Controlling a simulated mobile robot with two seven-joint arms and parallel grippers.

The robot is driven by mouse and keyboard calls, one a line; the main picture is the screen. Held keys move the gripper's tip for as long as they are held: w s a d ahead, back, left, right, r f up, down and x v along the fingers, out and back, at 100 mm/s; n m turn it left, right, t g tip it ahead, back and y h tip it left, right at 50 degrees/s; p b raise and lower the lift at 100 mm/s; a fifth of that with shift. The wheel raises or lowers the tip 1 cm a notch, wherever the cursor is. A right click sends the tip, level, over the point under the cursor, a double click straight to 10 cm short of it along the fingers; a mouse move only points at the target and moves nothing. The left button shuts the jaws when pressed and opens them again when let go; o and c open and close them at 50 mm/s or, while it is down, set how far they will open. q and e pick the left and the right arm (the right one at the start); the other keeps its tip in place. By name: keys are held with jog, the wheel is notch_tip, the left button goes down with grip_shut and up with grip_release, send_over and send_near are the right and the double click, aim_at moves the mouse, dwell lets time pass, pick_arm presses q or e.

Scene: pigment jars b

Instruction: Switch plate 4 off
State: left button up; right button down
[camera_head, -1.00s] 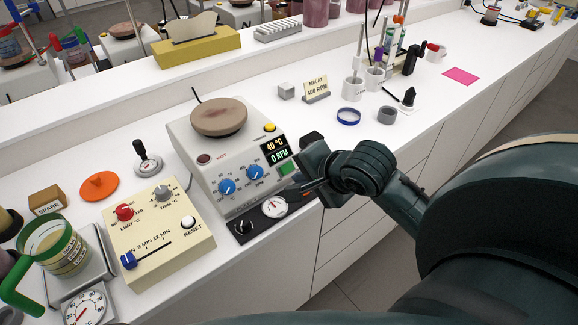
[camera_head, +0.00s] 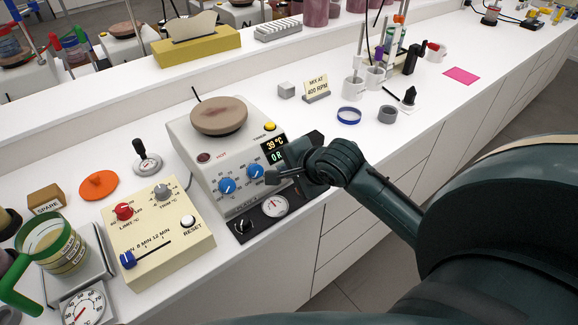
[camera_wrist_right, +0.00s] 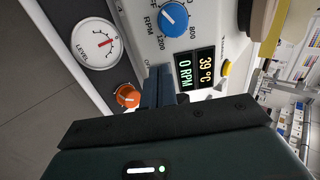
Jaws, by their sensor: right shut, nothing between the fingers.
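The hot plate stirrer (camera_head: 215,165) has a brown round top, two blue knobs (camera_head: 227,186) and a display (camera_head: 274,148). In the right wrist view its display (camera_wrist_right: 197,67) reads 39 °C and 0 RPM. My right gripper (camera_head: 270,177) is shut and empty at the right end of the front panel, just below the display. It covers the spot where a green switch showed earlier. In the right wrist view the fingers (camera_wrist_right: 162,84) point at the panel between the display and an orange knob (camera_wrist_right: 127,96). Contact cannot be told. My left gripper is not in view.
A cream timer box (camera_head: 160,240) stands left of the plate. A black strip with a level dial (camera_head: 274,206) lies along the plate's front. A yellow button (camera_head: 270,127) sits above the display.

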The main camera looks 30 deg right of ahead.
jog(key=shift+w+f, duration=0.35)
dwell(0.4)
jog(key=shift+p+v, duration=0.3)
jog(key=shift+v, duration=1.7)
